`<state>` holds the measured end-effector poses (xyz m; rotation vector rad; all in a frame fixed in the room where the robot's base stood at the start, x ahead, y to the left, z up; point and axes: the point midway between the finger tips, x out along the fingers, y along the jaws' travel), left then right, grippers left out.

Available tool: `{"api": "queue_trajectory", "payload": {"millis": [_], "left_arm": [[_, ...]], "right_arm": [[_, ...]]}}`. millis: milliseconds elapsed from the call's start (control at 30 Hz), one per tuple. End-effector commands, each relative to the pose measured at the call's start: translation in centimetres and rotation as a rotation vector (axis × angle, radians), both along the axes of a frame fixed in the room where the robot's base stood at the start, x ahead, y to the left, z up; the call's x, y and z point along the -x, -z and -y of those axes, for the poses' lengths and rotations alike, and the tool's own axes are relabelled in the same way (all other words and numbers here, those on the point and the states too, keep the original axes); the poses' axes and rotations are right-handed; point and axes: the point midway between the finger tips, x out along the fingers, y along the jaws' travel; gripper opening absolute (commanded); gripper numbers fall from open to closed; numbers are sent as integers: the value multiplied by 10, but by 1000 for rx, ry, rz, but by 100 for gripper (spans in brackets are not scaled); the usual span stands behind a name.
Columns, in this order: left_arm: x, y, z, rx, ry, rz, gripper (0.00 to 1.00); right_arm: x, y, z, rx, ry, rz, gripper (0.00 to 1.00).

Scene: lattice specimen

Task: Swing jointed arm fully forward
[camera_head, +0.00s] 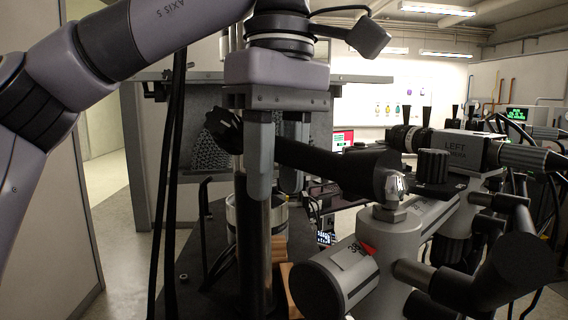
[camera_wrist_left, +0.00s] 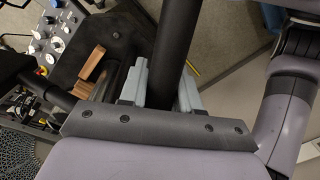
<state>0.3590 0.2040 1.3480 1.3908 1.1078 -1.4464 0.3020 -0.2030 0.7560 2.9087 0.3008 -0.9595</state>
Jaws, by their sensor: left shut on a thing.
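The jointed arm is a dark tube (camera_head: 325,160) running from a black knob (camera_head: 222,128) at its left end to a pivot with a silver nut (camera_head: 393,187) on a white cylindrical body at right. My left gripper (camera_head: 277,165) points down from above and is shut on this tube near its knob end. In the left wrist view the dark tube (camera_wrist_left: 178,40) passes between the two grey fingers of my gripper (camera_wrist_left: 162,88). The near finger hides part of the tube in the head view. My right gripper is not in view.
A white cylinder with a red mark (camera_head: 335,280) and an instrument labelled LEFT (camera_head: 462,150) crowd the right. Below the gripper stand a vertical post (camera_head: 253,250) and wooden blocks (camera_head: 287,285). A perforated panel (camera_head: 205,150) is behind. Open floor (camera_head: 110,190) shows at left.

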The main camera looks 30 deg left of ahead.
Motion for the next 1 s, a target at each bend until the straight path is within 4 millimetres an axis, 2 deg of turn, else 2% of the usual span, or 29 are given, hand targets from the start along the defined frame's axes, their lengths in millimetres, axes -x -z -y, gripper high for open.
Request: {"api": "queue_trajectory", "payload": {"millis": [33,67,133,167,567,1000], "left_arm": [[0,-1,0,1,1,1,0],[0,-1,0,1,1,1,35],[0,0,0,1,1,1,58],[0,0,0,1,1,1,62],[0,-1,0,-1,1,0,62],[-2,-35,1,-3,-1,2,62]], "right_arm": [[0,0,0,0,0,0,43],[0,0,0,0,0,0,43],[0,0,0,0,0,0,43],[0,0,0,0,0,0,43],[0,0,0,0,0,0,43],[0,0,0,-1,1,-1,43]]}}
